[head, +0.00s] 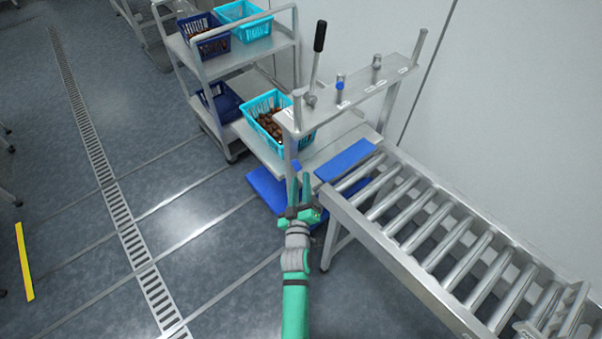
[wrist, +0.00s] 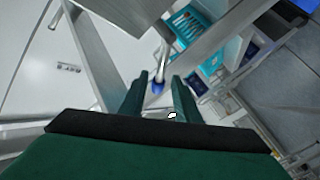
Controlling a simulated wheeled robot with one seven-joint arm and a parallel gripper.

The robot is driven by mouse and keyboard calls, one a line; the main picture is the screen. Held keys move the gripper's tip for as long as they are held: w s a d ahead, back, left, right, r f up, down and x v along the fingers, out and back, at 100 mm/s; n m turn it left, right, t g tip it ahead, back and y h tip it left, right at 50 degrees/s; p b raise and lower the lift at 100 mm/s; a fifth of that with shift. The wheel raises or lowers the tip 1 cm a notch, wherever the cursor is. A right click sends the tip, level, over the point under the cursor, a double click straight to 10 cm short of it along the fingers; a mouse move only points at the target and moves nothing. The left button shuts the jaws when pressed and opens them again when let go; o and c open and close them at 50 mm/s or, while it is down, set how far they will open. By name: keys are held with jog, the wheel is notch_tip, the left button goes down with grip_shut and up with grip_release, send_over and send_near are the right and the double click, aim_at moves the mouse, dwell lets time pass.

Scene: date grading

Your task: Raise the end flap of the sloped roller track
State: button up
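The sloped roller track (head: 405,250) runs from the lower right up to a metal frame in the head view. A blue panel (head: 346,159) lies across its far end and looks like the end flap. A metal rail (head: 365,85) above carries a lever with a black handle (head: 320,36), a blue-marked knob (head: 340,84) and a grey knob (head: 376,62). My gripper (head: 304,184) is in front of the frame, left of the track end. In the wrist view my gripper (wrist: 160,80) is open and empty, with a blue-tipped part (wrist: 158,87) showing between its fingers.
A shelf cart (head: 205,60) stands behind, with blue crates (head: 242,15) above. A turquoise crate of dates (head: 262,105) is near the frame. A blue panel (head: 272,190) sits low beside my gripper.

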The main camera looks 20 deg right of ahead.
aim_at(301, 175)
jog(key=shift+x, duration=2.05)
grip_shut()
